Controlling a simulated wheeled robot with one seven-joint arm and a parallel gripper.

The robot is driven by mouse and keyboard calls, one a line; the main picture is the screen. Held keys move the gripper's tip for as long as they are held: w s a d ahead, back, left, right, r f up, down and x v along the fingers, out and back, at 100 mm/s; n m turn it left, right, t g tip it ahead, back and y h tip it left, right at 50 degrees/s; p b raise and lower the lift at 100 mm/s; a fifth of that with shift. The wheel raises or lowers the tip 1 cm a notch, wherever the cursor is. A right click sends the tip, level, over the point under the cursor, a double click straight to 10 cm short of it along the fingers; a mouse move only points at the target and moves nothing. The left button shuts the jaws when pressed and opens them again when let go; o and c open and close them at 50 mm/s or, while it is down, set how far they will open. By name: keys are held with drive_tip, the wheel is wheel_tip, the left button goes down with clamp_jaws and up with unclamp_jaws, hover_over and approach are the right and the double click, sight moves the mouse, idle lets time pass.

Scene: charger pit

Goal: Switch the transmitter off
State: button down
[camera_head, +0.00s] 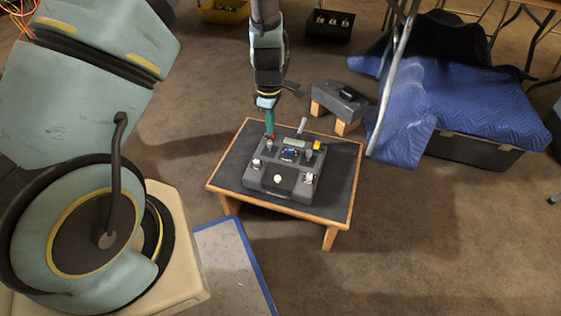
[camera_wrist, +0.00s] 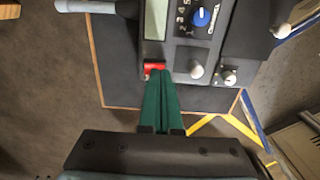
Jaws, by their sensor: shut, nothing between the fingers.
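The transmitter (camera_head: 284,187) is a dark grey control box lying on a small wood-edged table (camera_head: 341,179). It has a display (camera_head: 294,142), a blue numbered knob (camera_wrist: 201,17), silver sticks or knobs (camera_wrist: 196,70) and a pale rod (camera_head: 302,126) at its far side. A small red switch (camera_wrist: 154,67) sits beside the display. My gripper (camera_wrist: 156,76) has green fingers, shut together and empty. Their tips are at the red switch and partly cover its edge; I cannot tell whether they touch. In the head view, my gripper (camera_head: 270,136) comes down over the transmitter's far left part. The switch's position is unclear.
A grey box (camera_head: 340,100) on wooden blocks stands behind the table. A blue quilt (camera_head: 465,110) over a dark case and metal legs are at the right. A blue-edged panel (camera_head: 228,262) lies in front left. Bare floor is open at the lower right.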

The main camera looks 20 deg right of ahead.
wheel_tip(320, 180, up, 6)
drive_tip(key=p, duration=0.5)
idle(0.5)
drive_tip(key=w+a+r+m, duration=0.3)
drive_tip(key=a+r+m, duration=0.2)
drive_tip(key=a+r, duration=0.95)
drive_tip(key=s+a+r+m+t, duration=0.1)
drive_tip(key=s+a+r+m, duration=0.3)
drive_tip(key=a, duration=0.4)
drive_tip(key=s+a+r+m+t, duration=0.1)
drive_tip(key=s+a+r+m, duration=0.15)
drive_tip(key=a+r, duration=0.45)
wheel_tip(320, 180, up, 27)
drive_tip(key=p, duration=2.9)
drive_tip(key=shift+s+a+n, duration=0.2)
drive_tip(key=shift+a+n, duration=0.15)
drive_tip(key=shift+n, duration=0.1)
